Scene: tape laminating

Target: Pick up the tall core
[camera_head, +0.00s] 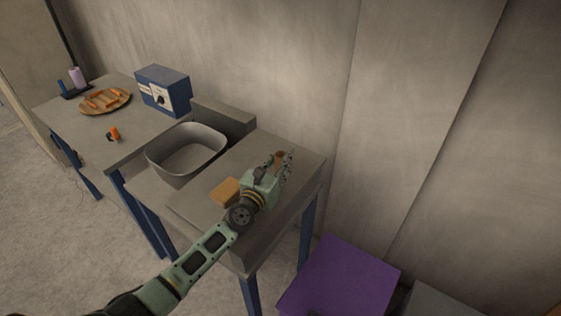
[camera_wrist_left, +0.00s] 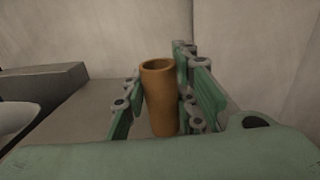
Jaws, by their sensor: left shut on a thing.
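The tall core is an upright brown hollow tube (camera_wrist_left: 160,98) in the left wrist view, between the two green fingers. In the head view only a small brown part of it (camera_head: 279,156) shows at the fingertips. My left gripper (camera_head: 284,160) is shut on the tall core, above the far right part of the near table (camera_head: 215,165). The core's lower end is hidden by the gripper body, so I cannot tell whether it touches the table. My right gripper is not in view.
An orange-brown block (camera_head: 225,191) lies left of my left gripper. A grey basin (camera_head: 187,150) is further left. A blue box (camera_head: 164,90), a round tray with orange pieces (camera_head: 105,101) and a small orange item (camera_head: 113,134) are on the far table. A purple box (camera_head: 340,277) stands lower right.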

